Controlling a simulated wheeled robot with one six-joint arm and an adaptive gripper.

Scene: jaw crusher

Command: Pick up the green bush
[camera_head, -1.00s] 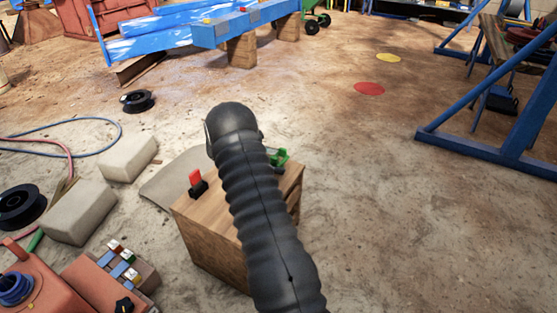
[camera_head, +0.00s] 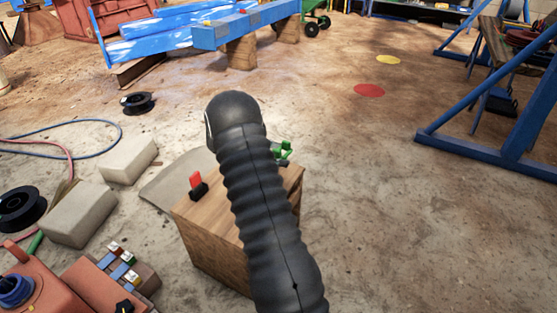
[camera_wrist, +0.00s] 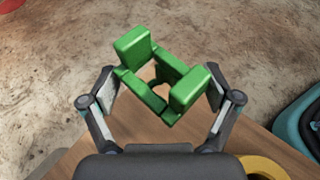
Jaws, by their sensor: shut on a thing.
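The green bush (camera_wrist: 160,80) is a blocky green piece with a hole in its middle and two raised blocks. In the wrist view my gripper (camera_wrist: 160,95) has one finger on each side of it and is shut on it. The bush appears to be above the wooden box (camera_wrist: 90,150), with floor showing behind it. In the head view a small part of the green bush (camera_head: 284,149) shows just right of my black arm, over the far right corner of the box.
A red piece on a black base (camera_head: 197,185) stands on the box top at left. A yellow ring (camera_wrist: 262,168) and a teal object (camera_wrist: 300,125) are at the wrist view's lower right. Pale blocks (camera_head: 80,212) lie left of the box.

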